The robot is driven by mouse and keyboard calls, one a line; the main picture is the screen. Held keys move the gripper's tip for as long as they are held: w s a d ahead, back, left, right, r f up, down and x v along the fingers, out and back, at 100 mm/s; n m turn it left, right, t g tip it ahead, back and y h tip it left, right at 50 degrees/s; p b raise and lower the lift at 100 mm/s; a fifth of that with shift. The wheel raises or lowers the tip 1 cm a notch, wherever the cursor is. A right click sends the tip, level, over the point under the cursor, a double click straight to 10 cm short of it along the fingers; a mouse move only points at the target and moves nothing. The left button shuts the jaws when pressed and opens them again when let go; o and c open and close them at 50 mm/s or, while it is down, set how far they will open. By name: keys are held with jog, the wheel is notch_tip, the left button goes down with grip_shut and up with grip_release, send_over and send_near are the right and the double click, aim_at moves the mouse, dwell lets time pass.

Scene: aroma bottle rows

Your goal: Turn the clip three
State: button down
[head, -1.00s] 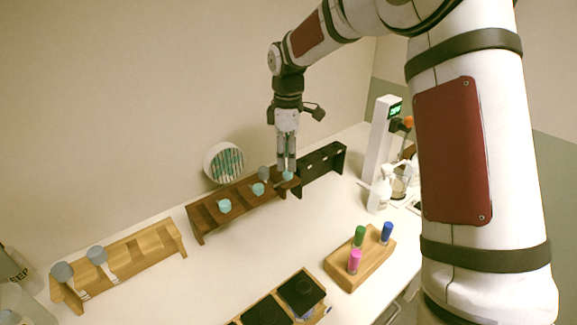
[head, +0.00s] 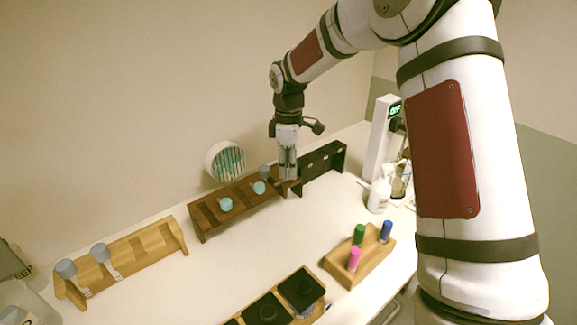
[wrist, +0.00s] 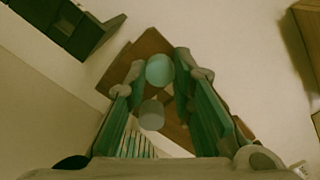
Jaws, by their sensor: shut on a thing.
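My gripper (head: 287,178) points down at the right end of the dark brown rack (head: 203,235). In the wrist view its two green-lined fingers (wrist: 168,75) stand on either side of a round teal cap (wrist: 160,69) and are shut on it. That cap is hidden behind the fingers in the head view. A grey cap (wrist: 151,115) lies just outside the grip; it also shows in the head view (head: 265,171). Two more teal caps (head: 259,187) (head: 226,204) sit on the rack to the left. I cannot tell which part is the clip.
A black rack (head: 322,165) stands close to the right. A light wooden rack (head: 150,246) with two grey caps is at the left. A wooden block (head: 345,278) holds green, blue and pink pegs. A white bottle (head: 378,196) stands by the tower. The middle of the table is clear.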

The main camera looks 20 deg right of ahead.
jog(key=m+b, duration=0.1)
jog(key=m, duration=0.4)
jog(key=m+b, duration=0.1)
jog(key=m, duration=0.8)
jog(key=shift+b, duration=0.4)
jog(key=shift+m, duration=1.9)
jog(key=c, duration=1.4)
grip_release()
jog(key=shift+o, duration=0.2)
